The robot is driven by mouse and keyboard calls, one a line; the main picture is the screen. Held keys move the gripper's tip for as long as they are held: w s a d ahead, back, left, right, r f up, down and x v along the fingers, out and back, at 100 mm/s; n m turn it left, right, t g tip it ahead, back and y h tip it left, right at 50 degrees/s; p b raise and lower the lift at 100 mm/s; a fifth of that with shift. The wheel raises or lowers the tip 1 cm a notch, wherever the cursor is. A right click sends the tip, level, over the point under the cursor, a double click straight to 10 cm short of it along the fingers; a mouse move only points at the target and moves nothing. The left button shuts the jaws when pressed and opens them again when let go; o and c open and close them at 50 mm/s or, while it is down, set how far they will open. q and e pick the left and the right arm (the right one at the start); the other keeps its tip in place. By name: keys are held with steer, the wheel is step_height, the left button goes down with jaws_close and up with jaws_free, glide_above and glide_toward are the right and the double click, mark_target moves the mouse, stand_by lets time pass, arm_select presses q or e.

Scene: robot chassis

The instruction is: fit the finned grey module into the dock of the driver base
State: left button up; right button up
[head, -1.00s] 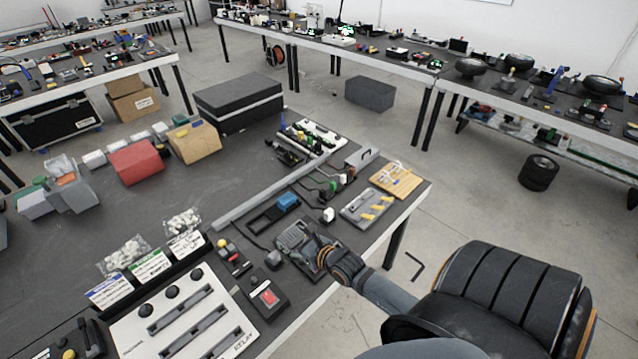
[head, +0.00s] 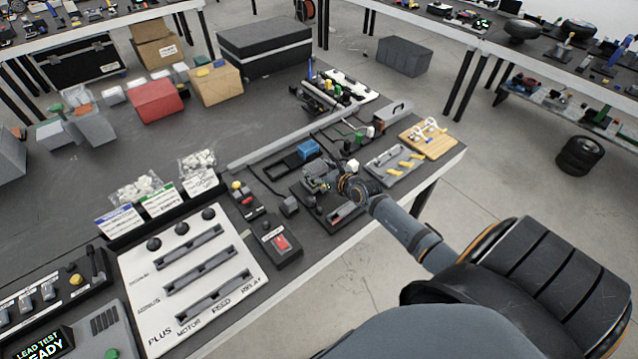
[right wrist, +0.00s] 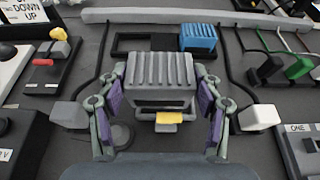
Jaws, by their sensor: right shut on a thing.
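The finned grey module (right wrist: 160,72) is between the two fingers of my right gripper (right wrist: 161,105) in the right wrist view, with purple pads at its sides. Its ribs face up and a yellow tab shows at its near side. In the head view the module (head: 317,170) is partly hidden by my right gripper (head: 330,182). A black base (right wrist: 132,42) with an open frame on its left and a blue ribbed block (right wrist: 198,37) on its right lies just beyond the module. I take it as the driver base (head: 284,167); the module is apart from it. My left gripper is out of view.
A dark plate (head: 349,213) lies below my right gripper. Small blocks with black cables (right wrist: 258,117) flank the gripper. A grey rail (right wrist: 200,16) runs behind the base.

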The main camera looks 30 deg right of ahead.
steer(key=shift+w+d+f, duration=0.25)
steer(key=shift+d+f, duration=0.05)
steer(key=shift+f, duration=0.1)
steer(key=f+b, duration=0.3)
steer(key=f, duration=0.1)
steer(key=shift+w+d, duration=0.2)
steer(key=shift+w, duration=0.05)
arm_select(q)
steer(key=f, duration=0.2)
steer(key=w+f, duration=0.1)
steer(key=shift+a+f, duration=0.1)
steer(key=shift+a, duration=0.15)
arm_select(e)
steer(key=shift+r, duration=0.1)
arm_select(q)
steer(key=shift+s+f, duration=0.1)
arm_select(e)
steer(key=o, duration=0.9)
steer(key=shift+s, duration=0.1)
steer(key=shift+c, duration=0.2)
steer(key=o, duration=0.4)
steer(key=shift+o, duration=0.2)
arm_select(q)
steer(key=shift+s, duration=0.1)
